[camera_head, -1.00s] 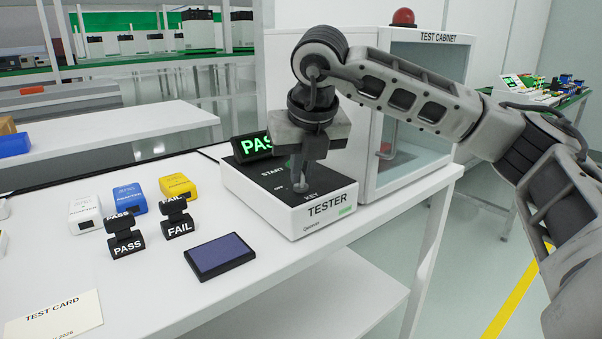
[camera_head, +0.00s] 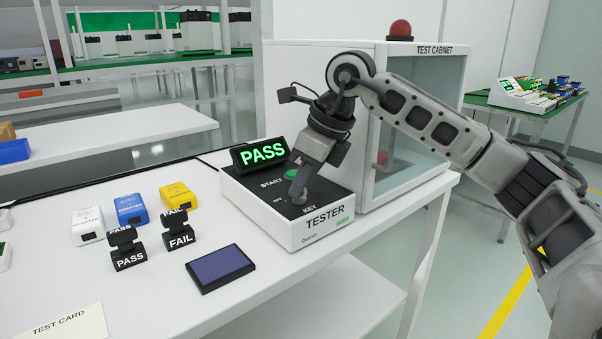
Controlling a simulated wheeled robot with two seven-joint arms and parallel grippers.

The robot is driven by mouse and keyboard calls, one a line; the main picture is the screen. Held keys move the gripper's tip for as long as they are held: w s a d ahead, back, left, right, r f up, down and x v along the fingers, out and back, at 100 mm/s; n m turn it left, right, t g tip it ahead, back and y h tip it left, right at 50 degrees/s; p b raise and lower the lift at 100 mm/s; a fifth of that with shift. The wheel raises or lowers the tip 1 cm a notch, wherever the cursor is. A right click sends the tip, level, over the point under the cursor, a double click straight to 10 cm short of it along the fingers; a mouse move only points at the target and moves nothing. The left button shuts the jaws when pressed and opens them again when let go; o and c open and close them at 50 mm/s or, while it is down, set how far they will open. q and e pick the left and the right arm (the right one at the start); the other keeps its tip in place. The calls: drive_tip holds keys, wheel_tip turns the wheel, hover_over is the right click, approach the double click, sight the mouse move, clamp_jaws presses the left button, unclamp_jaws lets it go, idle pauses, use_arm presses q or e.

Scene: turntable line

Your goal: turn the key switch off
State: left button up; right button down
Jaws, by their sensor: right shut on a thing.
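The tester (camera_head: 268,214) is a white box with a black top panel at the table's right end. Its display (camera_head: 258,153) shows PASS in green. A green start button (camera_head: 292,173) is beside the word START. My right gripper (camera_head: 299,187) comes down tilted over the panel, shut on the key switch (camera_head: 298,198) just above the KEY label. The fingers hide most of the key, so I cannot tell its exact angle. An OFF label is faintly visible left of it. My left gripper is not in view.
PASS (camera_head: 130,261) and FAIL (camera_head: 180,240) stamps and a dark blue pad (camera_head: 221,269) stand left of the tester. White, blue and yellow adapters sit behind them. The test cabinet (camera_head: 408,184) stands close behind the tester. A test card (camera_head: 66,325) lies at front left.

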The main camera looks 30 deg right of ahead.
drive_tip(key=shift+n+g+p, duration=0.3)
drive_tip(key=shift+n+p, duration=0.1)
drive_tip(key=shift+n, duration=0.4)
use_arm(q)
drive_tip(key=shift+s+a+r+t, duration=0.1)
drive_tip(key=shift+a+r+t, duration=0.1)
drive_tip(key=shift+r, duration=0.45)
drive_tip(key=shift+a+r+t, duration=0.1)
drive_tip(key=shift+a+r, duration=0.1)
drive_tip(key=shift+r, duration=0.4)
use_arm(e)
drive_tip(key=shift+n, duration=0.3)
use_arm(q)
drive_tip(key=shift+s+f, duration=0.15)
use_arm(e)
drive_tip(key=c, duration=1.6)
unclamp_jaws()
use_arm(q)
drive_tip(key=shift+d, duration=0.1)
use_arm(e)
drive_tip(key=shift+o, duration=0.2)
